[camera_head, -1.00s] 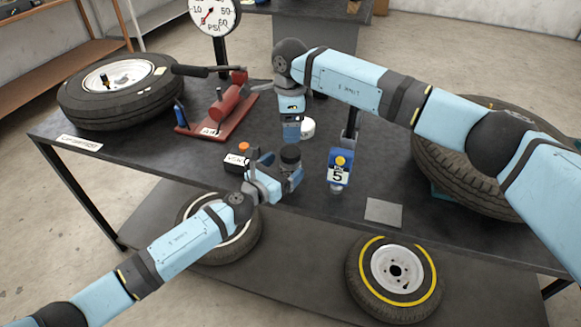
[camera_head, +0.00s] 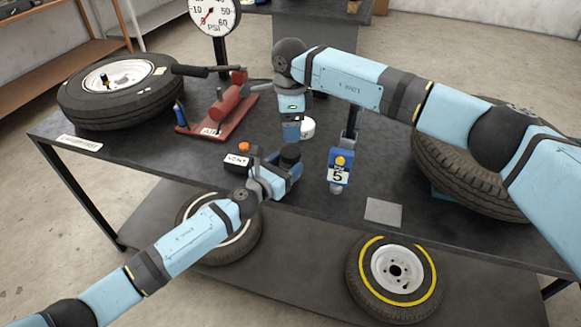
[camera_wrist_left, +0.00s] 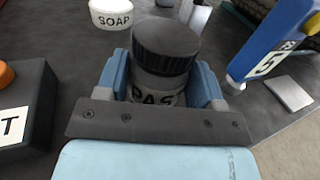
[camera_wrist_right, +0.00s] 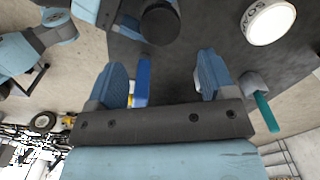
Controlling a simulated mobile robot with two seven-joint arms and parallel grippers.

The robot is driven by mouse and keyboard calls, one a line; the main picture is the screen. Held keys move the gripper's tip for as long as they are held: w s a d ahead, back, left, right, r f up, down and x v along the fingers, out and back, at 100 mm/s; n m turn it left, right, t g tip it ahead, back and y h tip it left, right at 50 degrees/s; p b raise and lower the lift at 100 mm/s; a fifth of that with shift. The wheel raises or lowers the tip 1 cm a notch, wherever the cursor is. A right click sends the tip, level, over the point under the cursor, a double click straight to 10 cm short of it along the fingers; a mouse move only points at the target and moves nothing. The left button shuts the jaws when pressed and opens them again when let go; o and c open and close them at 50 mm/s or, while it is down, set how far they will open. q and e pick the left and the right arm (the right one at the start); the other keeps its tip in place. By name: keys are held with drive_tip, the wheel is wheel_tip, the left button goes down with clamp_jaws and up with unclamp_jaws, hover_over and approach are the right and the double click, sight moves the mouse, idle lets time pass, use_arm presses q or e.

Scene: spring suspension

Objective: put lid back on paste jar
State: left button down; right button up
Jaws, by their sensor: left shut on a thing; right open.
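The paste jar (camera_wrist_left: 158,88) stands upright between the blue fingers of my left gripper (camera_head: 283,170), which is shut on its body. Its label is partly hidden by the gripper. The black ribbed lid (camera_wrist_left: 166,46) sits on top of the jar; I cannot tell how tightly. The lid also shows in the head view (camera_head: 290,153) and at the top of the right wrist view (camera_wrist_right: 160,22). My right gripper (camera_head: 292,136) points down behind the jar, near the white soap tub. It is open, with nothing held between its fingers (camera_wrist_right: 168,82).
The white soap tub (camera_head: 307,127) stands behind the jar. A dark box with an orange top (camera_head: 237,160) is to the left, and a blue holder marked 5 (camera_head: 339,172) to the right. A red pump (camera_head: 220,110) and tyre (camera_head: 120,88) are farther left. A grey plate (camera_head: 383,211) lies front right.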

sight(290, 151)
idle(0.3)
drive_tip(key=shift+f, duration=4)
drive_tip(key=c, duration=0.9)
drive_tip(key=m, duration=0.4)
drive_tip(key=shift+m, duration=0.4)
drive_tip(key=shift+c, duration=0.2)
drive_tip(key=o, duration=1)
drive_tip(key=shift+r, duration=0.1)
drive_tip(key=shift+r, duration=2.2)
